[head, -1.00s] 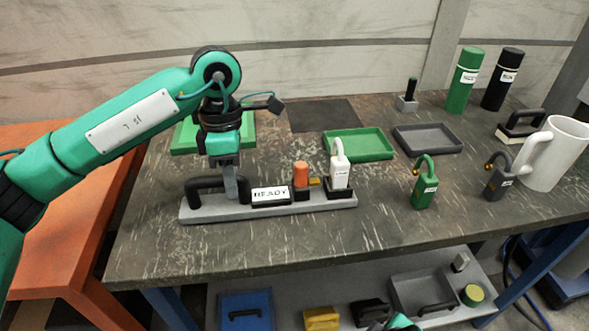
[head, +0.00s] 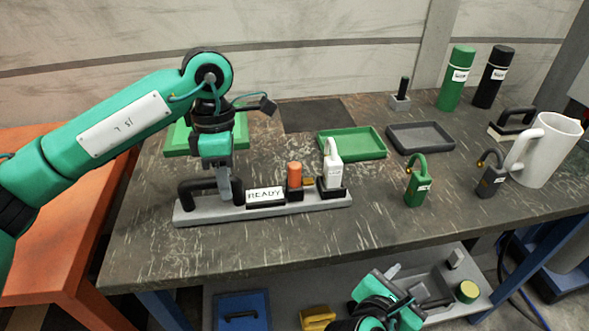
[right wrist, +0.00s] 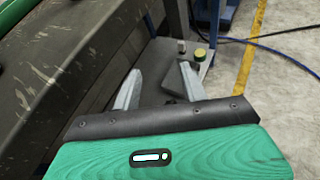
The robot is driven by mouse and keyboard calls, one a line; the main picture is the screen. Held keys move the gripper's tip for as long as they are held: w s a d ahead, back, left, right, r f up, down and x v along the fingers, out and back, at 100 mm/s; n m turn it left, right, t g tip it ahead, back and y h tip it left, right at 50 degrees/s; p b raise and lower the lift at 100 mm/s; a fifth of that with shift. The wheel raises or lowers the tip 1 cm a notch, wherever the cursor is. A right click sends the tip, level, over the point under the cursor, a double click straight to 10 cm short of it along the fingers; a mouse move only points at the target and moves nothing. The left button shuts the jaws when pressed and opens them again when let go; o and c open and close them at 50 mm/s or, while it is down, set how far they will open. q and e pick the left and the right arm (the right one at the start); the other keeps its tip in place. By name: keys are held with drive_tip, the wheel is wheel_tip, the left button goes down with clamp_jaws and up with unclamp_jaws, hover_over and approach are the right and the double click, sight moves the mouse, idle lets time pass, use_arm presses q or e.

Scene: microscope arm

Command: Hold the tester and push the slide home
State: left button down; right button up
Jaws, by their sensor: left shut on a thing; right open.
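The tester (head: 290,207) is a long grey base on the workbench, with a black handle (head: 187,186) at its left end and a READY label. An orange upright block (head: 295,174), perhaps the slide, stands right of the label, with a small yellow piece beside it. A white padlock-shaped piece (head: 332,172) stands in a black holder at the base's right end. My left gripper (head: 226,194) points down and is shut on the handle; its arm hides part of it. My right gripper (head: 395,285) is low in front of the bench; its two fingers are apart and empty in the right wrist view (right wrist: 157,88).
Green (head: 416,188) and dark grey (head: 490,182) padlocks and a white mug (head: 545,150) stand to the right. A green tray (head: 355,154) and a grey tray (head: 420,148) lie behind. The bench's front edge and a lower shelf lie near my right gripper.

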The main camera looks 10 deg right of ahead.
drive_tip(key=w+a+r+n+t+h, duration=0.1)
drive_tip(key=a+r+n+t+h, duration=0.4)
drive_tip(key=r, duration=0.8)
drive_tip(key=n+t+y, duration=0.5)
drive_tip(key=y, duration=0.7)
approach(295, 176)
drive_tip(key=shift+s, duration=0.2)
drive_tip(key=shift+w+r, duration=0.1)
drive_tip(key=shift+w, duration=0.15)
drive_tip(key=w, duration=0.3)
drive_tip(key=w+d, duration=0.1)
drive_tip(key=w, duration=0.3)
drive_tip(key=w+d, duration=0.1)
drive_tip(key=w, duration=0.3)
drive_tip(key=shift+w+d, duration=0.1)
clamp_jaws()
